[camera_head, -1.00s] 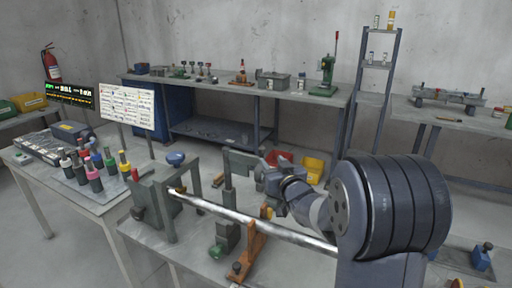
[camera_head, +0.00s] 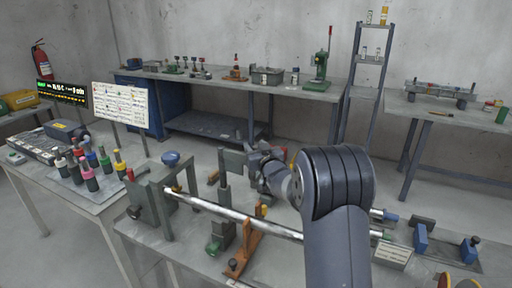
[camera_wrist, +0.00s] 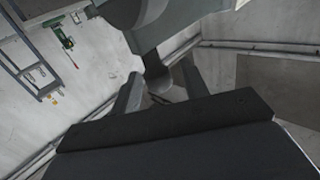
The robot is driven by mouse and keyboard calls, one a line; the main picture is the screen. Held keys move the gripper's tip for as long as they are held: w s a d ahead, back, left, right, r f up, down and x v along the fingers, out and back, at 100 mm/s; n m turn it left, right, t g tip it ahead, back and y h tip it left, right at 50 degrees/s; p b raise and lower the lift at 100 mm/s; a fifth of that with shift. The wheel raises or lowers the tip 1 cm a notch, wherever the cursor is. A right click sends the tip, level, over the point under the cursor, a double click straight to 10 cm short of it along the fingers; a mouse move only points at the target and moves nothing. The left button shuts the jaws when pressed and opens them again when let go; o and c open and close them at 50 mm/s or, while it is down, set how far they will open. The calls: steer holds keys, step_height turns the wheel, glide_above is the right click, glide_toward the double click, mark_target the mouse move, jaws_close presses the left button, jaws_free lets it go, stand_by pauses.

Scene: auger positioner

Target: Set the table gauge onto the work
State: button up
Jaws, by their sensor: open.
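The work appears to be a long bright metal rod (camera_head: 215,209), lying from the grey end frame (camera_head: 153,205) across an orange stand (camera_head: 247,246) and on behind my arm. I cannot tell for sure which thing is the table gauge; a grey upright with a side arm (camera_head: 225,190) and a green foot stands by the rod. My gripper (camera_head: 256,160) is at the upper right of that upright, its fingertips partly hidden. In the wrist view my open gripper (camera_wrist: 162,95) has a grey angled part (camera_wrist: 154,66) near or between its fingers; contact cannot be told.
Coloured-top tools (camera_head: 89,170) stand on the left table beside a white chart board (camera_head: 122,106). Blue blocks (camera_head: 420,239) lie at the right of the bench. A back bench (camera_head: 218,85) carries several tools, with a narrow shelf rack (camera_head: 370,60) beside it. Floor is clear between the benches.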

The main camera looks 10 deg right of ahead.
steer(key=shift+c, duration=0.4)
jaws_close()
